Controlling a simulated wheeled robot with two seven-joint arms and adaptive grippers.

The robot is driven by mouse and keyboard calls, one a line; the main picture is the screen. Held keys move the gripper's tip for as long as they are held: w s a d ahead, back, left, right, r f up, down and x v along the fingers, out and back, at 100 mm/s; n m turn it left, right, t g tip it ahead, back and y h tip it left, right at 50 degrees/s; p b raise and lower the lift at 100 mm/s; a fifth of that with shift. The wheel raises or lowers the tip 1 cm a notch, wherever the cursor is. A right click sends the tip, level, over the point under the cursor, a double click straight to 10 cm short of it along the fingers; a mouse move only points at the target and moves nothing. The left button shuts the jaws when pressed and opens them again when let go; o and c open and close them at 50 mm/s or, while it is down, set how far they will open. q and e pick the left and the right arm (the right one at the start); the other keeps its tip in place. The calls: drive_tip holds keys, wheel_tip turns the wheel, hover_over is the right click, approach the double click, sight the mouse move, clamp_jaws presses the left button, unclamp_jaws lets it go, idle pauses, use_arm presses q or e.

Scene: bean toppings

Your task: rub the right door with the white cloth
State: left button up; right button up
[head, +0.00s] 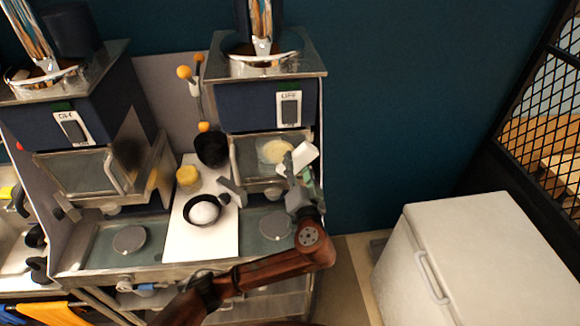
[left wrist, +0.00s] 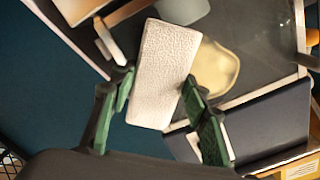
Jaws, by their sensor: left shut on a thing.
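My left gripper (head: 300,168) is shut on the white cloth (head: 306,154), at the right side of the right door. The left wrist view shows the cloth (left wrist: 160,75) as a pale, textured block between the green fingers of the gripper (left wrist: 158,80). The right door (head: 247,156) is a metal-framed clear panel on the front of the right machine. A pale yellow patch (head: 273,150) shows on the door, just left of the cloth; the patch (left wrist: 217,70) is also in the left wrist view. I cannot tell whether the cloth touches the door. My right gripper is not in view.
The left machine (head: 95,120) has a similar door (head: 80,172). A black cup (head: 211,149), a yellow-topped jar (head: 188,178) and a black pan with a white round thing (head: 204,211) stand between the machines. A white chest (head: 480,250) stands at the right.

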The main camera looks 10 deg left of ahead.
sight(299, 155)
use_arm(q)
drive_tip(key=shift+d, duration=0.15)
drive_tip(key=shift+r+p, duration=0.65)
drive_tip(key=shift+r, duration=0.3)
drive_tip(key=shift+s+a, duration=0.25)
drive_tip(key=shift+a, duration=0.7)
drive_tip(key=shift+s+a, duration=0.2)
drive_tip(key=shift+a, duration=0.7)
